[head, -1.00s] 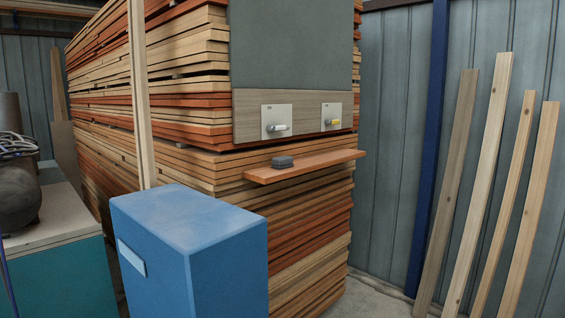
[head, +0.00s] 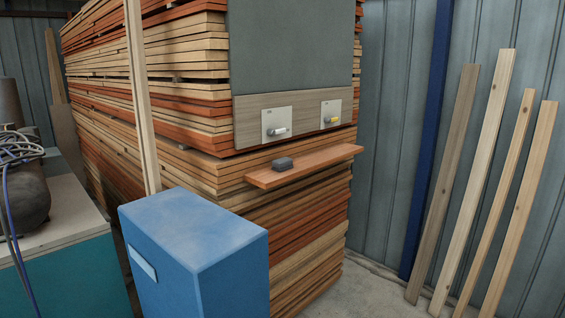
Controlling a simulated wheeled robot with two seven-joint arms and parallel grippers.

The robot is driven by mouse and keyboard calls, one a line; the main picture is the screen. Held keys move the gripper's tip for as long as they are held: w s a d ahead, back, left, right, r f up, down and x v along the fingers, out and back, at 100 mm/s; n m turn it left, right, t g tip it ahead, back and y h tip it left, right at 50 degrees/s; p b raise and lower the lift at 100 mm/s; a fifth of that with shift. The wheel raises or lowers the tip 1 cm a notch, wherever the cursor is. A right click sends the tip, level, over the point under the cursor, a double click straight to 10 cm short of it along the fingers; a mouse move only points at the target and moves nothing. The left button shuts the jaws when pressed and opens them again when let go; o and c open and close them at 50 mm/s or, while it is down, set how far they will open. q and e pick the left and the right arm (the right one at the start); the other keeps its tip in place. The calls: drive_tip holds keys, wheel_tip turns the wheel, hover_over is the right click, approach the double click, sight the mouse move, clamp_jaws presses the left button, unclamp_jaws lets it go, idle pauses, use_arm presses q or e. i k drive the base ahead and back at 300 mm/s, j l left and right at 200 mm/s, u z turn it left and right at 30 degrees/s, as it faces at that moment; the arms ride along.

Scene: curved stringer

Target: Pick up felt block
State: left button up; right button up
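A small dark grey block (head: 282,164), which looks like the felt block, lies on a reddish-brown wooden shelf (head: 318,164). The shelf juts out from the front of a tall lumber stack. The block sits toward the left part of the shelf, below a board with two handles. Neither of my grippers shows in the head view.
A blue cabinet (head: 195,240) stands in front of the stack, left of the shelf. A teal bench (head: 80,270) with a dark tank and cables is at far left. Several planks (head: 478,170) lean on the metal wall at right. Some floor (head: 375,290) is clear between.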

sight(280, 165)
drive_tip(key=u, duration=0.5)
drive_tip(key=i+l+u, duration=0.5)
drive_tip(key=u, duration=0.15)
drive_tip(key=i+l, duration=0.15)
drive_tip(key=l, duration=0.2)
drive_tip(key=i+l+u, duration=0.1)
drive_tip(key=l, duration=0.2)
drive_tip(key=i+l, duration=0.2)
drive_tip(key=l, duration=0.15)
drive_tip(key=i+l+u, duration=0.1)
drive_tip(key=l, duration=0.25)
drive_tip(key=j+z, duration=0.1)
drive_tip(key=z, duration=0.15)
drive_tip(key=i+l+u, duration=0.1)
drive_tip(key=u, duration=0.15)
